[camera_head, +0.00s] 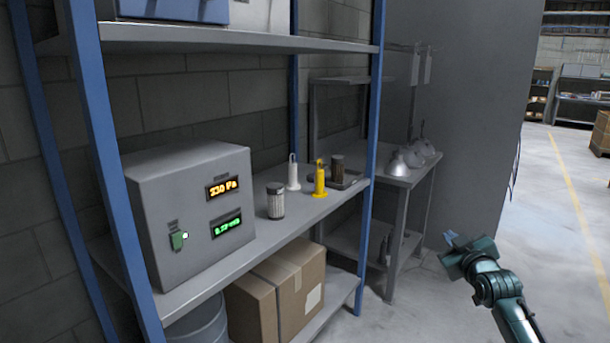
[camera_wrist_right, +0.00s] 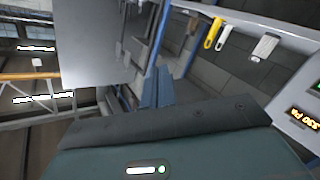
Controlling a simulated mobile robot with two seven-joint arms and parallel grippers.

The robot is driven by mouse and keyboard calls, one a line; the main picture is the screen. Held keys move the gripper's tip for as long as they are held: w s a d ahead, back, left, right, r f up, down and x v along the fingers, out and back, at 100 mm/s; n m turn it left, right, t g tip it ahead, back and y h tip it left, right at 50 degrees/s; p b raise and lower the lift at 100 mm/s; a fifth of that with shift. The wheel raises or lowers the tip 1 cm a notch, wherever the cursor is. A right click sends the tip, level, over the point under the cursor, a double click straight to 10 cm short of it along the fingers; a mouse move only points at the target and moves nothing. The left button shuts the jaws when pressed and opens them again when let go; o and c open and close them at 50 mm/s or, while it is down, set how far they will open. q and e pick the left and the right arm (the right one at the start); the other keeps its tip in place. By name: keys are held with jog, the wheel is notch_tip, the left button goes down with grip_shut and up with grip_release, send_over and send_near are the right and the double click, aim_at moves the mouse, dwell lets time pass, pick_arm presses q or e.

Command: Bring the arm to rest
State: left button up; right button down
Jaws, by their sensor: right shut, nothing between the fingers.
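My right gripper (camera_head: 452,238) is in the head view at the lower right, in free air in front of the grey partition. Its arm comes in from the bottom edge. In the right wrist view its blue fingers (camera_wrist_right: 156,88) are together with nothing between them. It touches nothing and is to the right of the blue-post shelf. My left gripper does not show in either view.
The shelf (camera_head: 330,212) holds a grey box with displays (camera_head: 195,215), a canister (camera_head: 275,203), a white holder (camera_head: 293,174) and a yellow one (camera_head: 319,180). A side table (camera_head: 405,180) with metal hoods (camera_head: 405,160) stands behind. Floor at right is clear.

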jog(key=s+a+f+m+g+y, duration=0.1)
jog(key=s+a+f+g, duration=0.1)
jog(key=s+a+f, duration=0.6)
jog(key=s+a+f+m+g+y, duration=0.1)
jog(key=s+a+f, duration=0.2)
jog(key=s+f, duration=0.8)
jog(key=s+a+f+g, duration=0.1)
jog(key=s+a+f, duration=0.1)
jog(key=s, duration=0.5)
jog(key=s+a+f+g+y, duration=0.1)
jog(key=s+a+f, duration=0.1)
jog(key=s+a, duration=0.2)
jog(key=s+a+f+g, duration=0.1)
jog(key=s+a+f, duration=0.1)
jog(key=s, duration=0.7)
jog(key=shift+s+a+f+m+y, duration=0.25)
jog(key=shift+s+a+m+y, duration=0.05)
jog(key=shift+a, duration=0.1)
